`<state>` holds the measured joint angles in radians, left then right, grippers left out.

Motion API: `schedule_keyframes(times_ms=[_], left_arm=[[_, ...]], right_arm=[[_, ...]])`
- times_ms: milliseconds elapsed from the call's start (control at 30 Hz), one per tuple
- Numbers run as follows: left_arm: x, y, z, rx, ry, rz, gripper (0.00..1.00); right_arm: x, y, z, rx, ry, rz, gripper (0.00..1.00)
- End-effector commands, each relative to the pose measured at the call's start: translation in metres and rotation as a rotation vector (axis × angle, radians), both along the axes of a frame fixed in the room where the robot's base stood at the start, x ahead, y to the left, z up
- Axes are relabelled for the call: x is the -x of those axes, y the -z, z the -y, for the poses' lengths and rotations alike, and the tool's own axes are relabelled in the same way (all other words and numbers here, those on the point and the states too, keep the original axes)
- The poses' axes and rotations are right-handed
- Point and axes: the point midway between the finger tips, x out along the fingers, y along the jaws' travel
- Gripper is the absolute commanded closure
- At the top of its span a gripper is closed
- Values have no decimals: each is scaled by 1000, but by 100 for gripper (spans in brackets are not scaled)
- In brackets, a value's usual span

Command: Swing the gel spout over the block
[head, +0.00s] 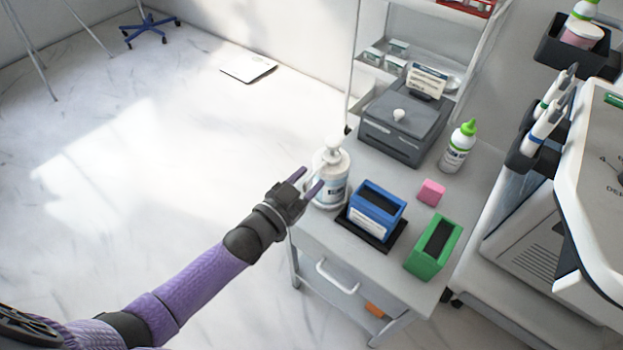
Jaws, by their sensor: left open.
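The white gel pump bottle (333,188) stands upright on the grey cart top near its left edge. Its white pump head and spout (332,146) are on top; the spout seems to point toward the front left, away from the pink block. The pink block (431,192) lies on the cart top to the right, behind the blue and green boxes. My left gripper (312,176) is open at the left side of the bottle, its purple fingers just below the pump head. I cannot tell whether they touch it. My right gripper is not in view.
A blue box (377,204) on a black base stands right of the bottle, a green box (434,247) farther right. A grey lidded box (408,122) and a green-capped bottle (458,148) stand behind. A white machine (540,240) is at right. The floor at left is open.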

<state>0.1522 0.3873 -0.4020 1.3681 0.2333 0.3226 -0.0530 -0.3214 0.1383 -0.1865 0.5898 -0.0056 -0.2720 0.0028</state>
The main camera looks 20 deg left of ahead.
Motion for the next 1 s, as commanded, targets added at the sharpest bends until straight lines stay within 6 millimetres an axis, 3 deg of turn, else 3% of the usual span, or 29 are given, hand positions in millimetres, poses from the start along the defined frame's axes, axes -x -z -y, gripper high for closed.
schedule_keyframes(times_ms=[367, 467, 600, 1000], left_arm=[[-11, -1, 4, 0, 0, -1, 53], [-11, 0, 4, 0, 0, -1, 70], [-11, 0, 4, -1, 0, -1, 99], [-11, 0, 3, -2, 0, -2, 100]], right_arm=[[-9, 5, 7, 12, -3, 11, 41], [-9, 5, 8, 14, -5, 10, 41], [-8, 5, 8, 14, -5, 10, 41], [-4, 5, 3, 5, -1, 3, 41]])
